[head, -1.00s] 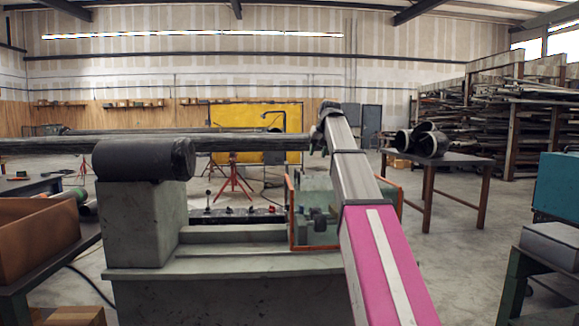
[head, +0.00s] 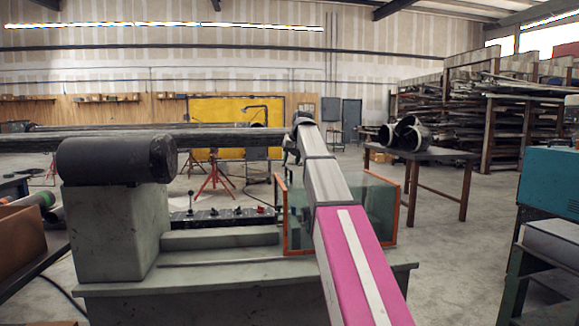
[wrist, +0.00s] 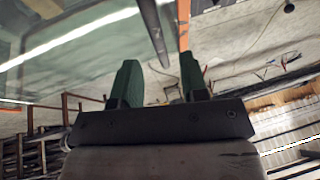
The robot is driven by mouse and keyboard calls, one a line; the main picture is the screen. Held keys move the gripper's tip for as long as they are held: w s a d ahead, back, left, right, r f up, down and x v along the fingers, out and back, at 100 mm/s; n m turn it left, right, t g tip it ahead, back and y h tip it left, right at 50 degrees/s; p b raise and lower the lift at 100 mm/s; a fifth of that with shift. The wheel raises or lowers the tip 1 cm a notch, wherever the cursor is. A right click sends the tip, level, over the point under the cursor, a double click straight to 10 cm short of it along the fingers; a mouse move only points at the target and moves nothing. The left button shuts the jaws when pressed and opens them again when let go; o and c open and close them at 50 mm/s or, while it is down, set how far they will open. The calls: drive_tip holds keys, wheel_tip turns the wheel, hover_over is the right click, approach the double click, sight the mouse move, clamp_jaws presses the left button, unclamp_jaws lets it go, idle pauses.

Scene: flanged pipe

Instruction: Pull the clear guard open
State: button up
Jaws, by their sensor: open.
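The clear guard (head: 376,212) is a glass-like box with orange edges on the grey-green machine (head: 115,225), right of the control panel. My arm crosses in front of part of it. My gripper (wrist: 158,84) shows two green fingers, spread apart with nothing clasped between them. In the head view its end is mostly hidden behind my arm, near the guard's upper left. In the wrist view a clear pane (wrist: 75,65) fills the left side, and an orange edge (wrist: 183,25) runs beyond the right finger. A dark rod (wrist: 152,30) shows beyond the gap; I cannot tell whether it is a handle.
A long dark pipe (head: 235,138) runs across behind the machine's dark roller (head: 110,161). A table (head: 430,153) with pipe pieces stands behind right. A teal machine (head: 548,180) stands at the right edge. Floor between it and the guard is clear.

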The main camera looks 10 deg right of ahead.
drive_tip(key=shift+x, duration=1.5)
clamp_jaws()
drive_tip(key=a, duration=4.2)
drive_tip(key=shift+a, duration=0.3)
unclamp_jaws()
drive_tip(key=shift+d, duration=0.15)
